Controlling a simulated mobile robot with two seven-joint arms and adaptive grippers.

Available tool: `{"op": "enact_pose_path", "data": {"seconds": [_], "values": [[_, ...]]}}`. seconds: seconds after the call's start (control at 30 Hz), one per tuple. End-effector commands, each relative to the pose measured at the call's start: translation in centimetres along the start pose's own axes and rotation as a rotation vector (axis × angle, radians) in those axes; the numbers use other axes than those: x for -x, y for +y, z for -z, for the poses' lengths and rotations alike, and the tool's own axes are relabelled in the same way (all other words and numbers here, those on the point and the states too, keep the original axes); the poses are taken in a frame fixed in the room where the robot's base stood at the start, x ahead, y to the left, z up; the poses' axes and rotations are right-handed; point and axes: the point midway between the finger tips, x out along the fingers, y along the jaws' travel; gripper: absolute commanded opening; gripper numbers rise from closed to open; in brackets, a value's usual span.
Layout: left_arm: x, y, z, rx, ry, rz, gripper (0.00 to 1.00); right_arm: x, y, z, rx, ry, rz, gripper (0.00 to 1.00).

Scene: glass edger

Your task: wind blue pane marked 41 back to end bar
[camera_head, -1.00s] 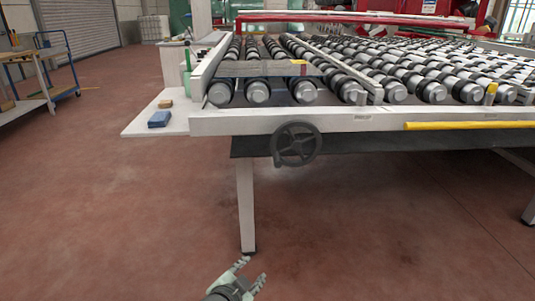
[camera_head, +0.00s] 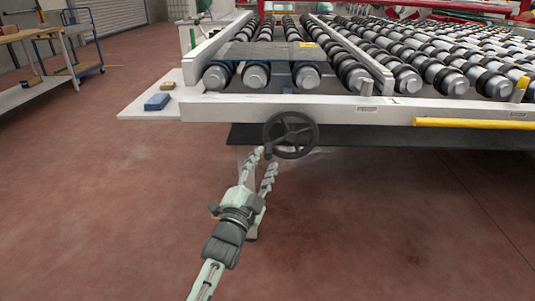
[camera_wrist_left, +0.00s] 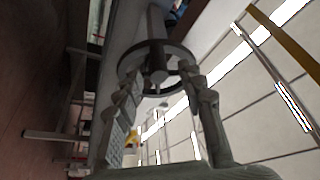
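A dark handwheel (camera_head: 291,135) sits on the front beam of the roller table. My left gripper (camera_head: 264,161) is open and empty, its fingertips just below and left of the wheel. In the left wrist view the handwheel (camera_wrist_left: 158,62) shows straight ahead, between and beyond the open fingers (camera_wrist_left: 163,85); I cannot tell whether they touch its rim. A flat, see-through grey-blue pane (camera_head: 265,50) with a yellow tag (camera_head: 308,45) lies across the left rollers; no number is readable. I cannot make out which part is the end bar. My right gripper is out of view.
A white side shelf (camera_head: 140,110) holds a blue block (camera_head: 158,102). A yellow bar (camera_head: 470,123) runs along the beam at right. A workbench (camera_head: 30,90) and a blue cart (camera_head: 85,50) stand at far left. The floor in front is clear.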

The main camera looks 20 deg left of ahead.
Motion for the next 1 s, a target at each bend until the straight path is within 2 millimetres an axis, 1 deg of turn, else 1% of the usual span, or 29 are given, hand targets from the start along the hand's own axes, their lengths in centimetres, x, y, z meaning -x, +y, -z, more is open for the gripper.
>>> {"op": "enact_pose_path", "data": {"seconds": [0.03,0.2,0.33,0.57,0.67,0.8,0.9,1.0], "values": [[-0.9,-0.1,0.1,0.0,0.002,0.002,0.39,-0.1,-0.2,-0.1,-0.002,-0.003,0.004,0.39],[-2.8,0.0,0.0,0.002,0.0,-0.001,0.39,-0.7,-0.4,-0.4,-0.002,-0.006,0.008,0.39],[-3.4,0.1,0.0,0.002,-0.001,-0.002,0.39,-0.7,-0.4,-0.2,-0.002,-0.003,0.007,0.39],[-3.5,0.1,0.0,0.002,-0.001,-0.002,0.39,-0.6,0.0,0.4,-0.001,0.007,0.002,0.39],[-3.5,0.1,0.0,0.002,-0.001,-0.002,0.28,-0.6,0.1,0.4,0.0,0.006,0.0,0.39],[-3.4,0.1,0.0,0.002,-0.001,-0.002,0.11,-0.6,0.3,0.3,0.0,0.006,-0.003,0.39],[-3.4,0.1,0.0,0.002,-0.001,-0.002,0.0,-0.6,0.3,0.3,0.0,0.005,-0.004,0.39],[-3.4,0.1,0.0,0.002,-0.001,-0.002,0.0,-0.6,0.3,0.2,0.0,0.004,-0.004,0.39]]}}
